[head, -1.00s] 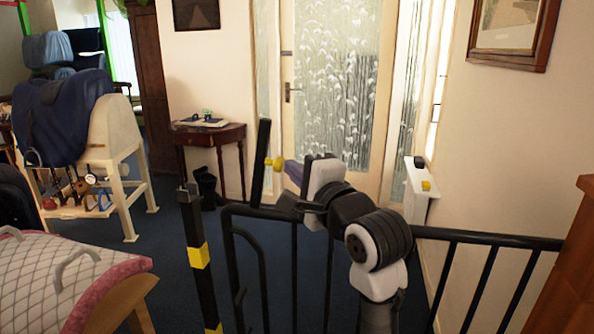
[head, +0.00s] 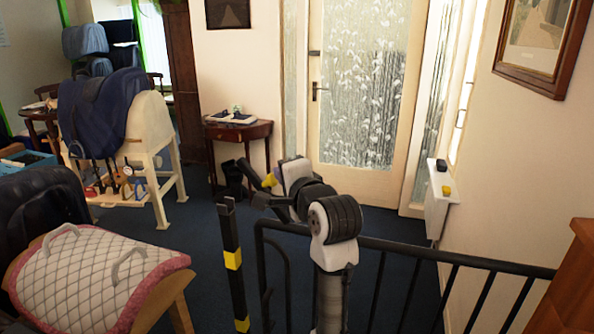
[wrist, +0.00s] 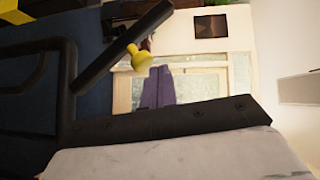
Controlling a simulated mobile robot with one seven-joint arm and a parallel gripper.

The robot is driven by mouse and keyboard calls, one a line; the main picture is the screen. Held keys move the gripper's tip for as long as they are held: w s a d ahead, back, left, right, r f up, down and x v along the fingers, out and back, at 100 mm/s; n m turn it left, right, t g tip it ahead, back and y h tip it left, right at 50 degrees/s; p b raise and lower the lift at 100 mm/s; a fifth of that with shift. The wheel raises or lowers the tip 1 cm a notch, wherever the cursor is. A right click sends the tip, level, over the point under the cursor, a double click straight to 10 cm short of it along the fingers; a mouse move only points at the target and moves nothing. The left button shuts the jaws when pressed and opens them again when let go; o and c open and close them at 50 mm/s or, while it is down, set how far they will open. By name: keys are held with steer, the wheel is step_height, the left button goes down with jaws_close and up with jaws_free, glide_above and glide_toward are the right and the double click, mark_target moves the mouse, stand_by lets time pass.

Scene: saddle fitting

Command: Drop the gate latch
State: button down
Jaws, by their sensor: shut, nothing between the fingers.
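The gate latch (head: 251,170) is a black bar with a yellow knob (head: 267,181). It leans up and to the left from the gate's (head: 273,222) upper left corner. In the wrist view the latch bar (wrist: 103,65) runs diagonally, with the yellow knob (wrist: 138,57) on its side. My gripper (head: 278,174) is shut and empty beside the knob. Its purple fingers show in the wrist view (wrist: 158,78), right by the knob; I cannot tell if they touch it. The black post (head: 232,234) with yellow bands stands left of the gate, its top below the latch's raised end.
A black railing (head: 455,261) continues right from the gate. A quilted saddle rack (head: 95,275) stands at the lower left, and a stand with a blue saddle (head: 105,105) behind it. A small table (head: 238,131) is by the far wall.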

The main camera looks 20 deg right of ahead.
steer(key=w+a+f+n+g+p, duration=0.1)
steer(key=w+a+f+p, duration=0.3)
steer(key=a, duration=0.4)
steer(key=shift+w+a+f+n+g+h, duration=0.25)
steer(key=shift+w+f+n+g+h, duration=0.25)
steer(key=shift+w, duration=0.45)
steer(key=shift+f, duration=0.1)
steer(key=s+a+r+b, duration=0.1)
steer(key=s+a+r, duration=0.1)
steer(key=r, duration=0.3)
steer(key=s+a+r+b, duration=0.2)
steer(key=s+r, duration=0.1)
steer(key=r, duration=0.3)
steer(key=shift+s+a, duration=0.3)
steer(key=shift+s, duration=0.05)
